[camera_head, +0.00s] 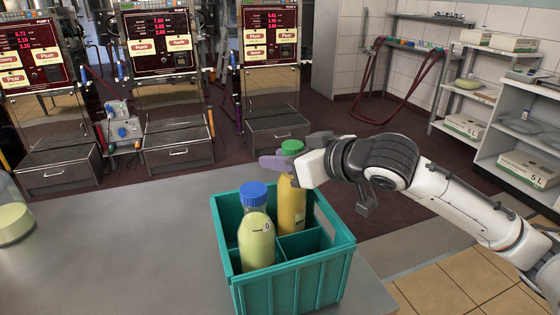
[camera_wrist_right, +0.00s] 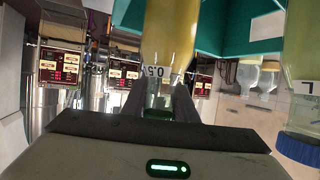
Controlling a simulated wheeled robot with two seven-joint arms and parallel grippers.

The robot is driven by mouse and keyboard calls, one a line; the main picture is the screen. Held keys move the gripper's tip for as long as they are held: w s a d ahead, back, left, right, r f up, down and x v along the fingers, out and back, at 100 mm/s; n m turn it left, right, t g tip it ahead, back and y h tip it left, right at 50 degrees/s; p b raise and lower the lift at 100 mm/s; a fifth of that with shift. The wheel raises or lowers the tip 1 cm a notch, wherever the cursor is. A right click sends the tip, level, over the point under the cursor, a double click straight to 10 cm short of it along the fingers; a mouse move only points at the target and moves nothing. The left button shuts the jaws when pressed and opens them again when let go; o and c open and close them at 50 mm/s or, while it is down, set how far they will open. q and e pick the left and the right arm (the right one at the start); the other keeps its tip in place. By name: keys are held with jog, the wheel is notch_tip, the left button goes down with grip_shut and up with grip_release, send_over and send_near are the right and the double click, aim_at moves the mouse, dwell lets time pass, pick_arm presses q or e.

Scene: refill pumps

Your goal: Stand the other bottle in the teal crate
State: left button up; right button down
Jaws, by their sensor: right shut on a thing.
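The teal crate (camera_head: 300,291) stands on the grey table and is split into compartments. A bottle with a blue cap (camera_head: 256,243) and pale yellow-green contents stands in its front left compartment. A bottle with a green cap (camera_head: 291,207) and orange-yellow contents is upright at the back of the crate, its lower part below the rim. My right gripper (camera_head: 288,163) is shut on its neck, just under the cap. The wrist view shows this bottle (camera_wrist_right: 171,35) between both fingers (camera_wrist_right: 158,100). Its base is hidden, so I cannot tell whether it rests on the crate floor. My left gripper is out of view.
A clear container (camera_head: 14,222) with pale yellow contents stands at the table's left edge. The table between it and the crate is clear. The front right compartment looks empty. Pump machines (camera_head: 160,75) line the back; shelves (camera_head: 522,110) with boxes stand right.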

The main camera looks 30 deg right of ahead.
jog(key=shift+r, duration=0.15)
jog(key=c, duration=1.9)
grip_release()
jog(key=shift+f, duration=0.35)
jog(key=o, duration=0.5)
jog(key=shift+r, duration=0.1)
jog(key=shift+r, duration=0.1)
